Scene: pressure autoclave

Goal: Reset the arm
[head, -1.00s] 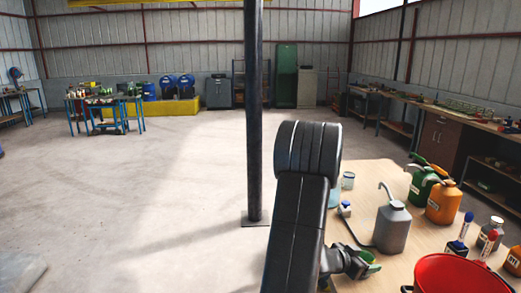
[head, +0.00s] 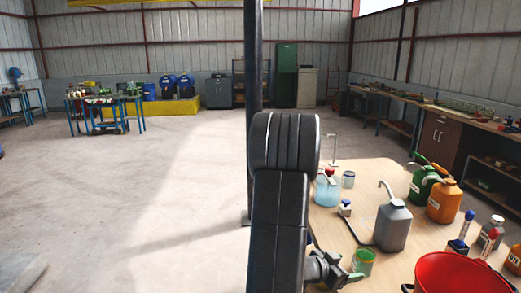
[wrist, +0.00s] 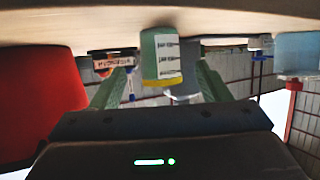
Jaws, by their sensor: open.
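My gripper (head: 345,275) is low over the near edge of the table, at the end of my dark arm. Its two green fingers show apart in the wrist view (wrist: 163,76), with nothing held between them. A green cup with a white label (head: 362,262) stands on the table just beyond the fingers in the head view. In the upside-down wrist view the green cup (wrist: 162,55) lies ahead, between the lines of the fingers. My arm hides part of the table's left side.
The wooden table (head: 385,180) bears a grey can (head: 392,228), an orange can (head: 443,202), a green can (head: 422,184), a red bowl (head: 455,275) and a blue bottle (head: 328,188). A dark post (head: 254,60) stands behind my arm.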

